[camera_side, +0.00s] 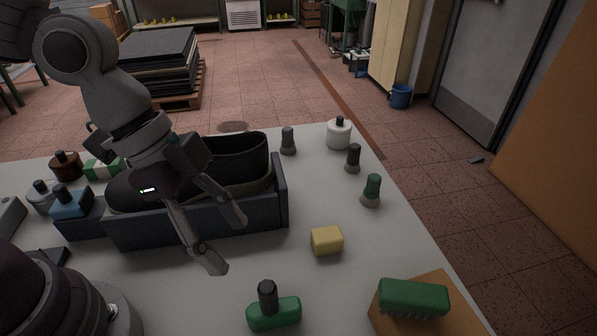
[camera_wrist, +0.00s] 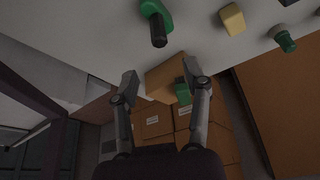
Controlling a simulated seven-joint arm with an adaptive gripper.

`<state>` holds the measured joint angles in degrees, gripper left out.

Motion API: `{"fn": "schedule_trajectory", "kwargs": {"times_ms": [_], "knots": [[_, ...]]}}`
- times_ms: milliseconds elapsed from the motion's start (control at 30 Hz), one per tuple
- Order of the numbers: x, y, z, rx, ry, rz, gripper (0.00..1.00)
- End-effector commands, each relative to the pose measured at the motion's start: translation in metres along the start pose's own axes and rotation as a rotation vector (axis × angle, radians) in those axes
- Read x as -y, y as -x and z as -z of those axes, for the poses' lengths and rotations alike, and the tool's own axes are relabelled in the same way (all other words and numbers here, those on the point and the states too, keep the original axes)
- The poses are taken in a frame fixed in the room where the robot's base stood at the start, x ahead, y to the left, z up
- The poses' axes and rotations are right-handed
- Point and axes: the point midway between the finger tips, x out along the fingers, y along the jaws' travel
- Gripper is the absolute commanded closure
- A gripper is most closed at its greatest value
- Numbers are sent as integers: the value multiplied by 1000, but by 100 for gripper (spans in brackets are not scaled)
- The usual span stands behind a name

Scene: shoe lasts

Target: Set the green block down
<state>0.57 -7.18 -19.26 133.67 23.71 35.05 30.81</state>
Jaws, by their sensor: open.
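The green block (camera_side: 413,297), with bristle-like bits along its lower edge, lies on a tan box (camera_side: 450,318) at the near right in the side view. In the wrist view the green block (camera_wrist: 182,92) shows on the tan box (camera_wrist: 160,75), close to the right finger, which partly hides it. My gripper (camera_side: 229,242) is open and empty in the side view, above the table in front of the dark blue tray, well left of the green block. The open fingers (camera_wrist: 160,82) also show in the wrist view, with nothing held between them.
A green tool with a black handle (camera_side: 273,314) and a yellow block (camera_side: 327,240) stand on the grey table. The dark blue tray (camera_side: 200,232) holds a dark shoe-like form. Several knobbed pieces, one green-topped (camera_side: 371,188), stand at the right. Cartons (camera_wrist: 150,122) lie beyond the table edge.

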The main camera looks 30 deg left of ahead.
Motion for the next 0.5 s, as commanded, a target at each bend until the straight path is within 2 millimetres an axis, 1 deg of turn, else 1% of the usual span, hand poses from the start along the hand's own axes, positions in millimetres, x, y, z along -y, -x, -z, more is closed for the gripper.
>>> {"fn": "schedule_trajectory", "kwargs": {"times_ms": [67, 133, 167, 200, 267, 300, 400, 500], "knots": [[4, 7, -3, 6, 29, 26, 53], [18, 22, -17, 27, 161, 120, 53], [26, 32, -26, 32, 249, 178, 53], [35, 46, -39, 33, 385, 255, 53], [45, 66, -59, 14, 594, 358, 53], [48, 77, -72, -7, 726, 413, 53], [49, 96, -95, -64, 972, 492, 53], [48, 102, -104, -88, 1069, 514, 53]]}}
